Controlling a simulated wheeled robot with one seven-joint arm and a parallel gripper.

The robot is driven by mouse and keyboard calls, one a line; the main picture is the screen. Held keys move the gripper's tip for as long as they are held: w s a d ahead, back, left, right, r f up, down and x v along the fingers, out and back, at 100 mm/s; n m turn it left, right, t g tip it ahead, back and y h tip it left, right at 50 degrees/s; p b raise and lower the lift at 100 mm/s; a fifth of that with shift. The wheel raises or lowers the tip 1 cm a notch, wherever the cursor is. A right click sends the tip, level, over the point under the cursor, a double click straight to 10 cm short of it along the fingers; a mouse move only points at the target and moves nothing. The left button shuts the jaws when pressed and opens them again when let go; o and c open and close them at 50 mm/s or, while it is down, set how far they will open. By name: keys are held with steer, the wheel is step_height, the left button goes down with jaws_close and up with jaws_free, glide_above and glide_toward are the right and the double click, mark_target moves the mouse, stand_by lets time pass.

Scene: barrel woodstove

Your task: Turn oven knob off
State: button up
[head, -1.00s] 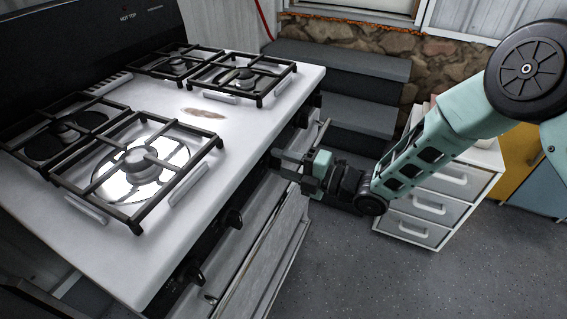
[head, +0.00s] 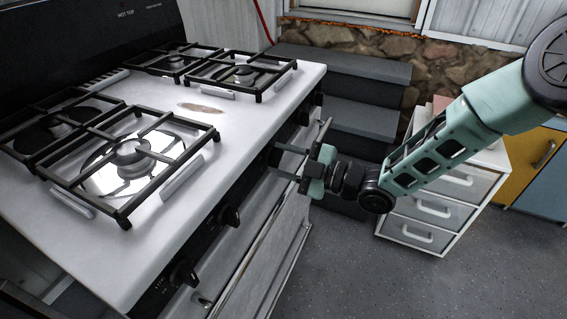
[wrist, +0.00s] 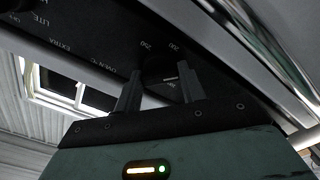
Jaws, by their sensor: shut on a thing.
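The stove's black front panel carries a row of dark knobs. The knob is mostly hidden there by the fingers and the panel's shade.
Other knobs sit along the panel, one nearer (head: 230,215) and one at the near end (head: 183,273). The oven door handle (head: 262,238) runs just below the panel. A white drawer unit (head: 425,205) stands right, beneath my arm. Grey floor (head: 380,280) in front is clear.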

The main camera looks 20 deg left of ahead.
steer(key=m, duration=2.6)
steer(key=shift+d+f+m, duration=0.1)
steer(key=shift+f+m, duration=0.05)
steer(key=shift+m, duration=0.45)
steer(key=o, duration=0.9)
steer(key=shift+o, duration=0.4)
steer(key=s+d, duration=0.1)
steer(key=d, duration=1.6)
steer(key=shift+s+d, duration=0.15)
steer(key=shift+s, duration=0.05)
